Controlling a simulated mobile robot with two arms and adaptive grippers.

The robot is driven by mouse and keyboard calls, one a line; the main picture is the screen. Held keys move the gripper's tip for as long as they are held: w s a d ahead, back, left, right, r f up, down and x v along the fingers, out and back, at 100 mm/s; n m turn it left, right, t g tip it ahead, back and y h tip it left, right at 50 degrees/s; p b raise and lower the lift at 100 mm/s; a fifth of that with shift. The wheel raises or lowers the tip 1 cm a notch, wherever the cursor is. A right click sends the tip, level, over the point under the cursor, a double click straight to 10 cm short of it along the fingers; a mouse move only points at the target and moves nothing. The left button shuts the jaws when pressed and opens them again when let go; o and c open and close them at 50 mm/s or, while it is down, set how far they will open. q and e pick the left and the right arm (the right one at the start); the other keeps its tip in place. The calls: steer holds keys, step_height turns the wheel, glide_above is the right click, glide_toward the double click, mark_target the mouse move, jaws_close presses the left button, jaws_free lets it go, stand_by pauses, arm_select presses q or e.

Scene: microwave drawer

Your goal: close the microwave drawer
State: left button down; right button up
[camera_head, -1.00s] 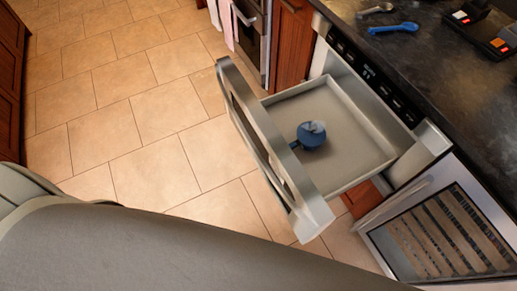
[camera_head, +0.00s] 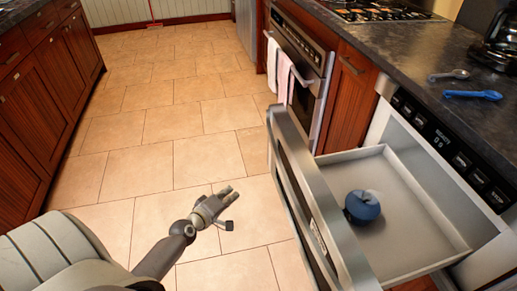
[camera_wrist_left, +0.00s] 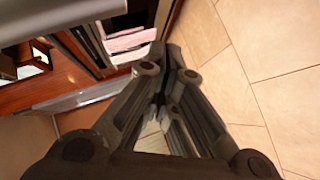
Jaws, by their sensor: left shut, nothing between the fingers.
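The microwave drawer (camera_head: 425,215) is pulled out from under the counter at the right of the head view. Its steel front (camera_head: 318,215) faces left, over the floor. A blue round pot-like object (camera_head: 362,206) sits inside the drawer. My left gripper (camera_head: 228,193) is over the floor to the left of the drawer front, apart from it and empty. In the left wrist view its fingers (camera_wrist_left: 165,75) come together, shut. My right gripper is not in view.
An oven (camera_head: 300,65) with hanging towels (camera_head: 283,68) stands beyond the drawer. Dark wood cabinets (camera_head: 40,100) line the left side. A blue spoon (camera_head: 472,94) and a coffee maker (camera_head: 500,45) are on the counter. The tiled floor between is clear.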

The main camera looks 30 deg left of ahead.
arm_select(q)
steer(key=w+a+r+n+t+b, duration=0.1)
steer(key=w+r+n+t+b, duration=0.25)
steer(key=r, duration=1.05)
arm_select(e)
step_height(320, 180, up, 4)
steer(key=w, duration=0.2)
arm_select(q)
steer(key=w+d+p, duration=0.2)
steer(key=w, duration=1)
steer(key=shift+w+d+r+t+p, duration=0.15)
steer(key=shift+w+d+t+p, duration=0.1)
steer(key=shift+t+p, duration=0.1)
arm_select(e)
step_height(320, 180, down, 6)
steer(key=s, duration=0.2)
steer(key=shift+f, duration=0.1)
